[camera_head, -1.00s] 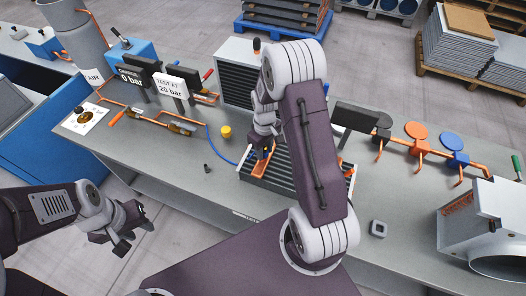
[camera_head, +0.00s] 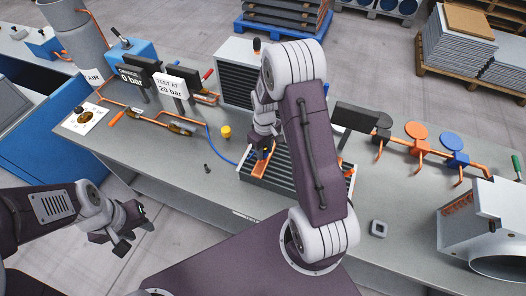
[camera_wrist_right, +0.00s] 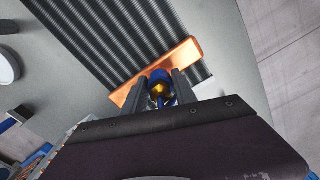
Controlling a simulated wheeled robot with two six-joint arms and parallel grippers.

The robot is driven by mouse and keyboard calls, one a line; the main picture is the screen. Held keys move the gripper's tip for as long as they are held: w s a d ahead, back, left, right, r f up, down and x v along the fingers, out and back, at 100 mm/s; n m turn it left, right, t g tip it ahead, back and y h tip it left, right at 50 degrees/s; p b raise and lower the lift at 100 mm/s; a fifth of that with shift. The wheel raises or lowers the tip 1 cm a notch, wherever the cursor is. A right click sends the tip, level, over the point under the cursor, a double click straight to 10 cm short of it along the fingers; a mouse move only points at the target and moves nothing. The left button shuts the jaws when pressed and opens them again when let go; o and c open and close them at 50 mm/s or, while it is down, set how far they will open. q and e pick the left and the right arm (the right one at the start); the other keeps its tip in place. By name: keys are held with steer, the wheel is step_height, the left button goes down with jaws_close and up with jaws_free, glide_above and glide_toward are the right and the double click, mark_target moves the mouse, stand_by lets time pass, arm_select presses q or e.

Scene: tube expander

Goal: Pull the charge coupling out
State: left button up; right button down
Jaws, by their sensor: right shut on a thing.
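The charge coupling (camera_wrist_right: 160,87) shows in the right wrist view as a blue body with a brass-coloured centre, at the copper pipe (camera_wrist_right: 186,53) along the edge of the finned coil. My right gripper (camera_wrist_right: 163,92) is shut on it, one dark finger on each side. In the head view my right gripper (camera_head: 262,152) is over the left end of the finned coil (camera_head: 287,176), partly hidden by my arm. A blue hose (camera_head: 219,151) runs to that spot. Whether the coupling is still seated on the pipe cannot be told. My left gripper (camera_head: 131,231) is open and empty, off the bench's front edge.
A dark charge display (camera_head: 130,77) and a white test sign (camera_head: 172,84) stand at the back left. A yellow cup (camera_head: 225,132) and a small dark fitting (camera_head: 207,168) are left of the coil. Orange and blue round-topped valves (camera_head: 417,131) stand to the right.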

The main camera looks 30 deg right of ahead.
steer(key=shift+r+p, duration=0.6)
steer(key=shift+r, duration=0.05)
steer(key=shift+r+p, duration=2.9)
steer(key=shift+r, duration=0.45)
steer(key=shift+f, duration=0.1)
